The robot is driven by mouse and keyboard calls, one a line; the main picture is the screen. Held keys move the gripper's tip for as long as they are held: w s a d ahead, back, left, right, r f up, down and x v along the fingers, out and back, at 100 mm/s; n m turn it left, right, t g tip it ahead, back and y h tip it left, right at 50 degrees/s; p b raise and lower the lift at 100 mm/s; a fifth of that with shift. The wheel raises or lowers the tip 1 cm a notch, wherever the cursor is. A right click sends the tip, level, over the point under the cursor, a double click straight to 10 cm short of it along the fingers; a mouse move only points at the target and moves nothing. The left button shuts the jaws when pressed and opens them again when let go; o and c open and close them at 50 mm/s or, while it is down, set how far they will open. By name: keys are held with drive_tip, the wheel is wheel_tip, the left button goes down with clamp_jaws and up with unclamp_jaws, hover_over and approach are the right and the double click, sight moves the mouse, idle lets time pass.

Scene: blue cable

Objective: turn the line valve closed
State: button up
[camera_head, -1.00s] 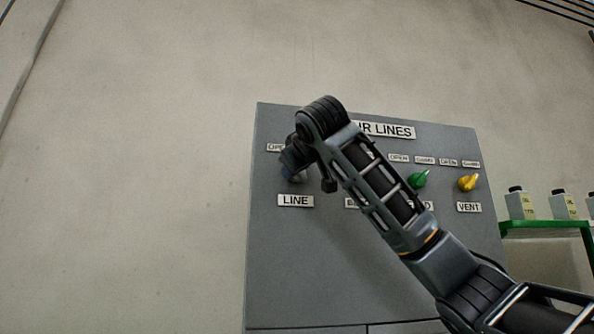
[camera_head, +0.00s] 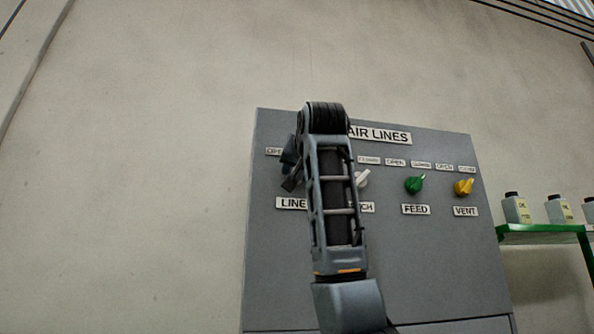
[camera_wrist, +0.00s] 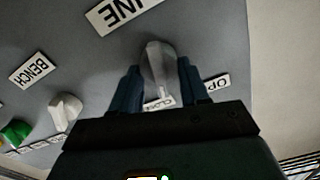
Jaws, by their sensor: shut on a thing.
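The line valve (camera_wrist: 158,62) is a pale grey knob on the grey panel, above the LINE label (camera_head: 291,203). In the wrist view it sits between the two dark blue fingers of my gripper (camera_wrist: 158,88), which is shut on it. A label that seems to start with CLO shows between the fingers, close to the knob's lower end. The OPEN label (camera_wrist: 218,82) is to the right of the fingers there. In the head view my arm hides the knob, and only part of my gripper (camera_head: 290,172) shows.
The AIR LINES panel (camera_head: 420,270) also carries a white bench knob (camera_head: 362,179), a green feed knob (camera_head: 414,185) and a yellow vent knob (camera_head: 464,187). A green shelf (camera_head: 540,236) with several bottles stands at the right. The wall left of the panel is bare.

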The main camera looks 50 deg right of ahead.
drive_tip(key=m+p, duration=0.1)
drive_tip(key=m, duration=0.4)
drive_tip(key=shift+s+d+m, duration=0.1)
drive_tip(key=shift+d+m, duration=0.05)
drive_tip(key=shift+m, duration=0.15)
idle(0.5)
drive_tip(key=o, duration=1)
drive_tip(key=shift+f, duration=0.1)
drive_tip(key=b+v, duration=0.2)
drive_tip(key=v, duration=0.5)
drive_tip(key=shift+s+a, duration=0.25)
drive_tip(key=shift+s, duration=0.1)
